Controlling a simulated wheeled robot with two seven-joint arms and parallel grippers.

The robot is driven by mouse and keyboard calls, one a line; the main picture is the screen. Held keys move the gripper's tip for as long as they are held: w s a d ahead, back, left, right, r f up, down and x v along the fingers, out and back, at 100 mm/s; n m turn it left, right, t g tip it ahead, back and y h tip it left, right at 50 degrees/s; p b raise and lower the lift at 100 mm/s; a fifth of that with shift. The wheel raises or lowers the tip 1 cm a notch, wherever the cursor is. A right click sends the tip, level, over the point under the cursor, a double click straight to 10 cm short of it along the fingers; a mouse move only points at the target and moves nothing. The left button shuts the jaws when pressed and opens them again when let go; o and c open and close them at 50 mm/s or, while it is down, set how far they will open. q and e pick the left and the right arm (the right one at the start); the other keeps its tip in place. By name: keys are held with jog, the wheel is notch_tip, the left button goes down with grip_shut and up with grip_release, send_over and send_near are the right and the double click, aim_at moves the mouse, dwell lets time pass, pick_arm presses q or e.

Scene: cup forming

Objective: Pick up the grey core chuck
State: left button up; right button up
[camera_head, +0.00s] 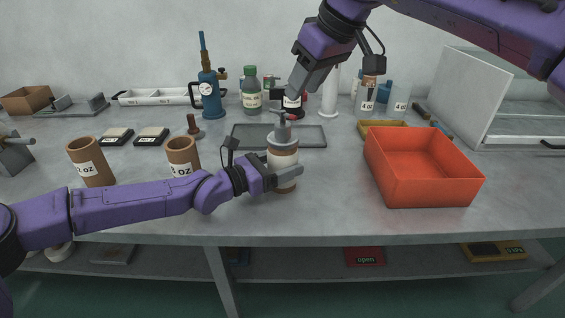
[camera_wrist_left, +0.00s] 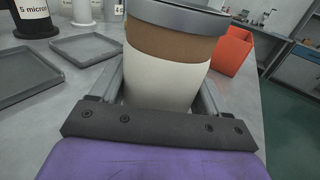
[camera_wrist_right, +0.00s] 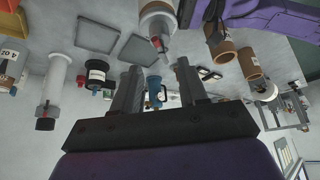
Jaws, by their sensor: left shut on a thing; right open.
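A grey core chuck (camera_head: 282,128), with a flat disc and an upright stem, sits on top of a brown cup with a white label (camera_head: 283,157). My left gripper (camera_head: 286,178) is shut on this cup, low on its sides, near the table's front. The left wrist view shows the cup (camera_wrist_left: 165,75) between the fingers, with a grey rim (camera_wrist_left: 180,17) on top. My right gripper (camera_head: 300,85) is open and empty, above and behind the chuck. In the right wrist view its fingers (camera_wrist_right: 158,85) are apart, and the chuck (camera_wrist_right: 160,42) shows beyond them.
An orange bin (camera_head: 425,175) stands to the right of the held cup. A flat grey tray (camera_head: 310,137) lies behind it. Two brown cups (camera_head: 90,162) (camera_head: 181,157) stand to the left. Bottles and a blue torch (camera_head: 209,95) stand at the back. The front middle is clear.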

aim_at(285, 125)
dwell(0.4)
jog(key=o, duration=0.4)
jog(key=shift+a, duration=0.1)
jog(key=o, duration=0.5)
jog(key=shift+a+f+m+h, duration=0.2)
jog(key=shift+f+m+h, duration=0.1)
jog(key=shift+h, duration=0.1)
jog(key=shift+o, duration=0.9)
jog(key=shift+a+f+m+g+h, duration=0.2)
jog(key=shift+a+m+g+h, duration=0.05)
jog(key=shift+m+g+h, duration=0.05)
jog(key=x, duration=1.2)
jog(key=shift+w, duration=0.15)
